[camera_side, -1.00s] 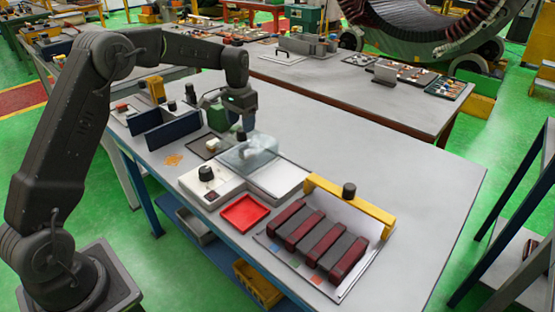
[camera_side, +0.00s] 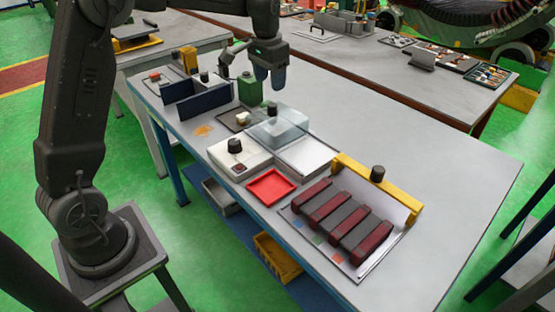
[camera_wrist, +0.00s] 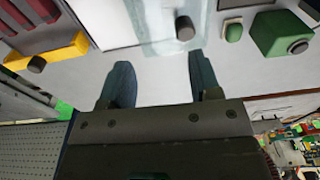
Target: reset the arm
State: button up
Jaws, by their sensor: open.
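My gripper (camera_side: 269,78) hangs above the far part of the grey work table (camera_side: 430,215), behind the clear-covered box (camera_side: 278,130). In the wrist view my gripper (camera_wrist: 158,80) shows two dark blue-grey fingers set well apart, with nothing between them but bare table top. It touches nothing that I can see. The green container (camera_side: 250,90) stands to the left of the gripper in the side view, and it also shows at the upper right of the wrist view (camera_wrist: 282,35).
Dark red and grey bars (camera_side: 340,220) lie on a plate with a yellow bracket (camera_side: 350,175). A red tray (camera_side: 270,187), a white box with a black knob (camera_side: 240,155) and blue upright plates (camera_side: 197,103) stand on the table. The table's right part is clear.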

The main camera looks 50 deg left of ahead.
jog(key=s+d+r+t, duration=0.1)
jog(key=s+d+r, duration=0.3)
jog(key=s, duration=0.4)
jog(key=s+d+r+t, duration=0.1)
jog(key=s+d+r, duration=0.25)
jog(key=s, duration=0.35)
jog(key=s+d+f+t, duration=0.1)
jog(key=s+d+f, duration=0.1)
jog(key=s, duration=0.4)
jog(key=s+d+f+t, duration=0.1)
jog(key=s+d+f, duration=0.1)
jog(key=s, duration=0.5)
jog(key=shift+s+d+t, duration=0.2)
jog(key=shift+d+t, duration=0.05)
jog(key=shift+t, duration=0.05)
jog(key=shift+f, duration=0.1)
